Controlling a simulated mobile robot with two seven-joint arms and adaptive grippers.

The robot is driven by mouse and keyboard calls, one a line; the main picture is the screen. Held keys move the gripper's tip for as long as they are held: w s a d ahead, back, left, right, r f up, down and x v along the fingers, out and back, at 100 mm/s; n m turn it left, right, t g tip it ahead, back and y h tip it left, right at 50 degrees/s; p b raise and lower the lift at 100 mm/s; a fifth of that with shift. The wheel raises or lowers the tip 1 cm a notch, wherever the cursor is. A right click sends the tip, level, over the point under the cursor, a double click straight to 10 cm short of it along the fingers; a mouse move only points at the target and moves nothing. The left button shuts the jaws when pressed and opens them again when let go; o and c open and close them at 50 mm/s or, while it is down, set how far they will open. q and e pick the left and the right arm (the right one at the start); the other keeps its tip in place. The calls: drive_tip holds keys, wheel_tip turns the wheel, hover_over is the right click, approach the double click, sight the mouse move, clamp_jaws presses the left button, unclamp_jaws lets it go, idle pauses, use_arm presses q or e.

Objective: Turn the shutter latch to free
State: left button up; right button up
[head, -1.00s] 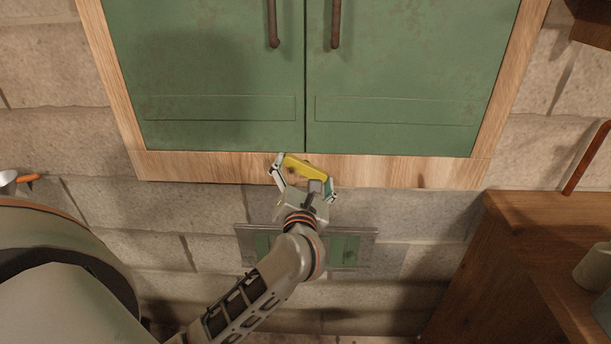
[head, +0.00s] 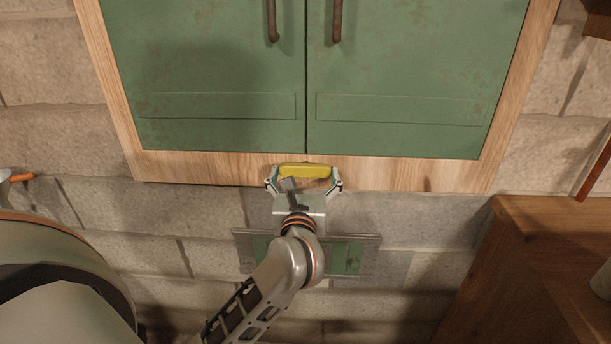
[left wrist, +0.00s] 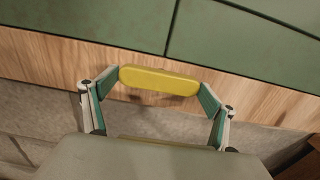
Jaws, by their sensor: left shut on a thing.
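The shutter latch is a yellow bar (head: 305,170) on the wooden frame just below the seam between the two green shutters (head: 220,80). It lies about level in the head view and also shows in the left wrist view (left wrist: 158,80). My left gripper (head: 305,178) reaches it from below, with one finger at each end of the bar. In the left wrist view the fingers (left wrist: 155,92) are shut on the bar's two ends. My right gripper is in neither view.
The wooden frame (head: 440,174) runs below the shutters on a stone block wall (head: 190,215). A small green panel (head: 346,254) sits lower on the wall, behind my arm. A wooden cabinet (head: 520,260) stands at the right. Two dark handles (head: 337,22) hang on the shutters.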

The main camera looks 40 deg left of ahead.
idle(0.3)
use_arm(q)
drive_tip(key=o, duration=1)
drive_tip(key=shift+s+d, duration=0.1)
drive_tip(key=v, duration=1.1)
drive_tip(key=shift+s, duration=0.4)
drive_tip(key=shift+d, duration=0.1)
